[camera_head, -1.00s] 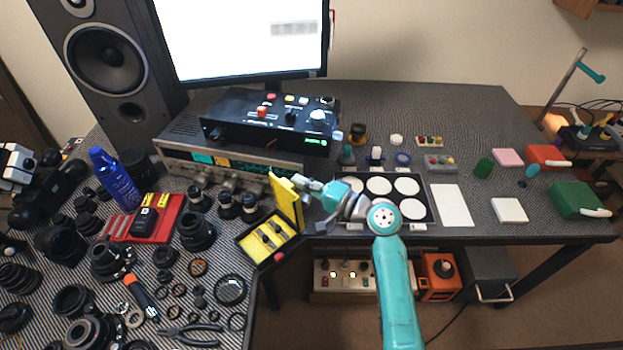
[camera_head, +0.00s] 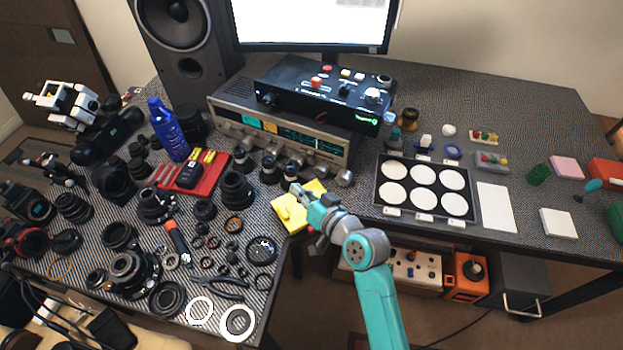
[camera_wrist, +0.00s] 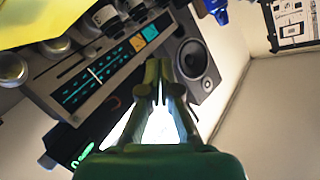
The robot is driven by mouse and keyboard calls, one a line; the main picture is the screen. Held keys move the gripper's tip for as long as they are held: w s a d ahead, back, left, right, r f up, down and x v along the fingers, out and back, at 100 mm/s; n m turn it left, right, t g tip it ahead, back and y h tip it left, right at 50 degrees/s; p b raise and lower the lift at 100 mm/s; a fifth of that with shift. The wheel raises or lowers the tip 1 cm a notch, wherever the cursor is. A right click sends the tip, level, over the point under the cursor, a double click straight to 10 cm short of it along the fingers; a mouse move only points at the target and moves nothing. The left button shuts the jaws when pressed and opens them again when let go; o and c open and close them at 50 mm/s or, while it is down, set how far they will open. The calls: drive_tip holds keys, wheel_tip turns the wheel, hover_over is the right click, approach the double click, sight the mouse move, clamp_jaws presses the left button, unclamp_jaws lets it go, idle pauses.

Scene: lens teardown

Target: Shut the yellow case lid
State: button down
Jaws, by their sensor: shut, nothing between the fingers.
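The yellow case lid (camera_head: 290,213) lies down over its case at the corner of the desk, and the compartments inside are hidden. I cannot tell whether its edge sits fully flush. My gripper (camera_head: 300,190) is shut and empty, at the lid's right side and close above it in the head view. I cannot tell whether it touches the lid. In the wrist view the shut fingers (camera_wrist: 158,68) point past the lid, and a yellow surface (camera_wrist: 35,18) fills the upper left corner.
The silver receiver (camera_head: 270,135) with knobs and several small lens barrels stand just behind the case. Lens parts and pliers (camera_head: 215,288) crowd the left. A black tray (camera_head: 462,217) with white discs lies to the right. The desk edge drops off in front.

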sight(286, 223)
drive_tip(key=a+f+n, duration=0.1)
drive_tip(key=s+a+f+n+h, duration=0.1)
drive_tip(key=f, duration=0.1)
drive_tip(key=a+f+n, duration=0.1)
drive_tip(key=f, duration=0.1)
drive_tip(key=shift+s+a+f+n, duration=0.2)
drive_tip(key=shift+s+f+n, duration=0.05)
drive_tip(key=shift+s+n, duration=0.15)
drive_tip(key=shift+s+a+f+n+t+h, duration=0.1)
drive_tip(key=shift+a+f+n+t+h, duration=0.15)
drive_tip(key=shift+f, duration=0.25)
drive_tip(key=shift+s+a+f+n+t+h, duration=0.1)
drive_tip(key=shift+f+n+h, duration=0.05)
drive_tip(key=shift+f+n, duration=0.3)
drive_tip(key=shift+f, duration=0.15)
drive_tip(key=shift+w, duration=0.1)
